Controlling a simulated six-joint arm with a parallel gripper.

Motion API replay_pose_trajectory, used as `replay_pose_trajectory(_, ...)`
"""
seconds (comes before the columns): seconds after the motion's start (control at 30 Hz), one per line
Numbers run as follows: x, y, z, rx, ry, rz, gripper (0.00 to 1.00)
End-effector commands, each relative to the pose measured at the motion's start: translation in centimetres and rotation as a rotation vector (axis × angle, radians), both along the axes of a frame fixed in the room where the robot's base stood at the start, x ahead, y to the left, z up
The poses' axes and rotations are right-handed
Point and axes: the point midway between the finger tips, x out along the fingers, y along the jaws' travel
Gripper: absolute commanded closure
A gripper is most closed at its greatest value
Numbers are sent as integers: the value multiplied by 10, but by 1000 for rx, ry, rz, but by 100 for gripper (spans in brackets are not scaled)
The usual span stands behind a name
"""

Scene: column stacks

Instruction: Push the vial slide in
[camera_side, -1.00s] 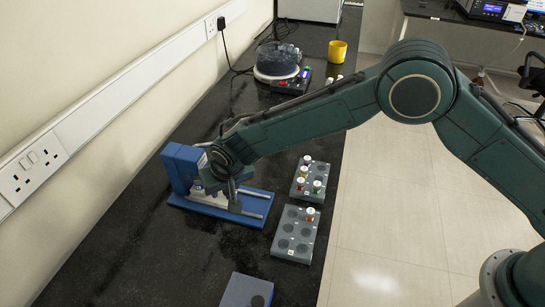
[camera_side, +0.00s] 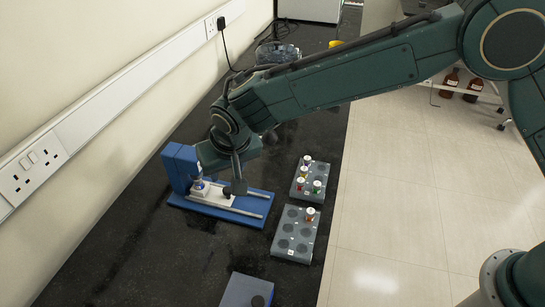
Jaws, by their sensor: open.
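The blue device (camera_side: 180,168) stands on the dark bench, with an upright block at its left and a flat base with pale rails running right. The white vial slide (camera_side: 214,196) lies on these rails, close to the upright block. A small vial (camera_side: 199,186) appears to stand at the slide's left end, beside the block. My gripper (camera_side: 237,187) points down just over the slide's right end, near a small dark knob. It is open, though its fingers overlap in this view. I cannot tell whether it touches the slide or knob.
Two grey racks stand to the right: the farther rack (camera_side: 299,190) holds several capped vials, the nearer rack (camera_side: 281,246) one. A blue-grey box (camera_side: 240,291) sits at the front. The wall (camera_side: 95,160) rises at left. Bench between the device and front box is clear.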

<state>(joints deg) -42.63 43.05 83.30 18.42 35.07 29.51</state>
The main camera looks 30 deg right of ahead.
Motion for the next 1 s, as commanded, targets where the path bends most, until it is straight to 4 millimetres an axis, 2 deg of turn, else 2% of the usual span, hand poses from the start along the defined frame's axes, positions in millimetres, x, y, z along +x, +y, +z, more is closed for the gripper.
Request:
replay_pose_trajectory(0.1, -6, 0, 14, 0, -1, 0, 58)
replay_pose_trajectory(0.23, -10, 0, 23, 1, -1, 1, 58)
replay_pose_trajectory(0.77, -10, -2, 30, 1, -2, -3, 58)
replay_pose_trajectory(0.87, -6, -9, 38, 4, -6, -15, 58)
replay_pose_trajectory(1.0, 5, -31, 61, 13, -19, -47, 58)
